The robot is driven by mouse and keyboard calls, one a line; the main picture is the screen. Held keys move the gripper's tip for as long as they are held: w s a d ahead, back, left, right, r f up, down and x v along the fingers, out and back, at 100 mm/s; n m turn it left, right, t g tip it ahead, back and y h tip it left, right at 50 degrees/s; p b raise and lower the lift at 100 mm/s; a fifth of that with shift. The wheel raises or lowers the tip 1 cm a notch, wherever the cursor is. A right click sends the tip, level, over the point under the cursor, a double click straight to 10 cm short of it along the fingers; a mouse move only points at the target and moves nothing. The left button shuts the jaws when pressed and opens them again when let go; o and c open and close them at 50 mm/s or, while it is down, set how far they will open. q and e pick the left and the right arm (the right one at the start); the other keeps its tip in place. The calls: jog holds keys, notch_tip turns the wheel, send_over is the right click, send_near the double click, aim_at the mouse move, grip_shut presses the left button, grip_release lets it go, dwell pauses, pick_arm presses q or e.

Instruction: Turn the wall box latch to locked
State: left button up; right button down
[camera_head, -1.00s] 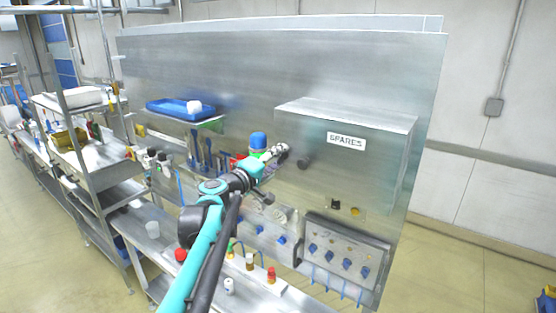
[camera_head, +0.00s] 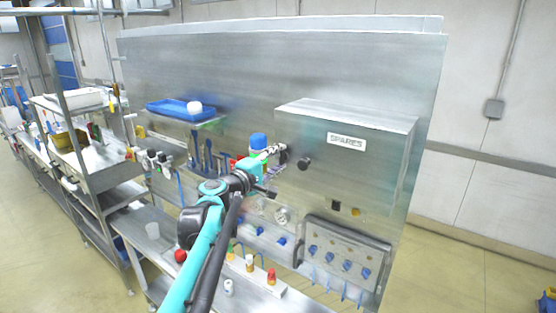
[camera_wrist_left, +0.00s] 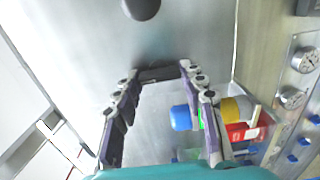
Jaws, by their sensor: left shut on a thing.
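The wall box is a grey metal box marked SPARES (camera_head: 372,158) on the upright metal panel. A round black knob (camera_head: 303,164) is on its front; it also shows at the top of the left wrist view (camera_wrist_left: 141,8). My left gripper (camera_head: 282,154) is at the left part of the box front, left of the knob. In the left wrist view its fingertips (camera_wrist_left: 158,74) are on the two ends of a dark bar (camera_wrist_left: 160,73), apparently the latch handle, lying nearly level across the picture. In the head view the gripper hides the latch. My right gripper is not in view.
A blue-capped bottle (camera_head: 258,142) and other items stand on a ledge close beside my left gripper. A blue tray (camera_head: 180,109) is on a shelf at upper left. A panel with several blue knobs (camera_head: 346,250) is below the box. Free floor lies at right.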

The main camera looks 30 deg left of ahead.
pick_arm(q)
jog(key=o, duration=1.2)
jog(key=shift+c, duration=0.2)
jog(key=s+a, duration=0.1)
jog(key=s, duration=1.1)
